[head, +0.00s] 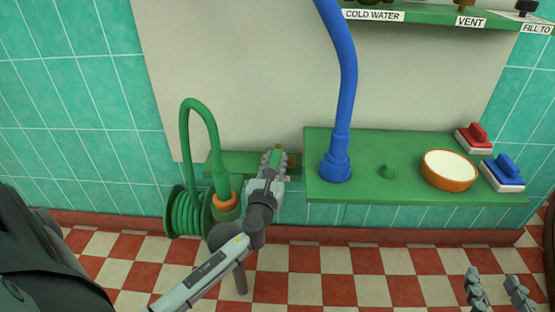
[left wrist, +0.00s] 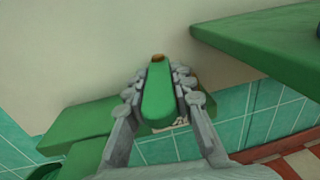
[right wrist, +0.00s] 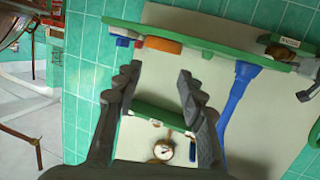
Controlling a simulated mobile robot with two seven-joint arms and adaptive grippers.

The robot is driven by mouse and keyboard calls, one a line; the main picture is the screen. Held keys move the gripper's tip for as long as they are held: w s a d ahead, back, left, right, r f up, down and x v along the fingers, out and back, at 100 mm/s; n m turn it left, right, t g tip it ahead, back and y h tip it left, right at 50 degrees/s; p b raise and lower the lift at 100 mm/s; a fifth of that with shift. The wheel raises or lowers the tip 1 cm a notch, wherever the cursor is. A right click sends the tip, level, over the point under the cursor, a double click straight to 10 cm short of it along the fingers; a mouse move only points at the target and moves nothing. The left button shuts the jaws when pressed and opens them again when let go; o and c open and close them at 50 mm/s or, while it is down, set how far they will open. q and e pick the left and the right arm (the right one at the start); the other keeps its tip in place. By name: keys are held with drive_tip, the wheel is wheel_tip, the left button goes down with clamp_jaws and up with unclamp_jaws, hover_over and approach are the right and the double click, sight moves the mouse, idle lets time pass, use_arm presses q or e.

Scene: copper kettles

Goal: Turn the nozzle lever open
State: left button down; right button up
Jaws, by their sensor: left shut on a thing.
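My left gripper (head: 272,160) is shut on a green bar-shaped piece, which I take to be the nozzle lever (head: 277,154). In the left wrist view the lever (left wrist: 158,98) lies lengthwise between the two fingers, with a brown tip (left wrist: 158,57) beyond it. The fingers of the left gripper (left wrist: 160,85) hide its sides, and the nozzle body under it cannot be made out. My right gripper (head: 497,290) is open and empty at the lower right, above the floor. Its spread fingers also show in the right wrist view (right wrist: 156,88).
A green hose (head: 187,115) loops from a reel (head: 183,212) to an orange collar (head: 224,200) left of my left gripper.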

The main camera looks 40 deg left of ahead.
use_arm(q)
drive_tip(key=shift+s+a+m+t+h, duration=0.1)
drive_tip(key=shift+a+m+t+h, duration=0.15)
drive_tip(key=shift+m+h, duration=0.25)
drive_tip(key=shift+s+a+m+t+h, duration=0.1)
drive_tip(key=shift+m+t+h, duration=0.2)
drive_tip(key=shift+h, duration=0.4)
drive_tip(key=shift+w, duration=0.1)
drive_tip(key=c, duration=1.3)
unclamp_jaws()
drive_tip(key=v, duration=1.2)
drive_tip(key=shift+r, duration=0.1)
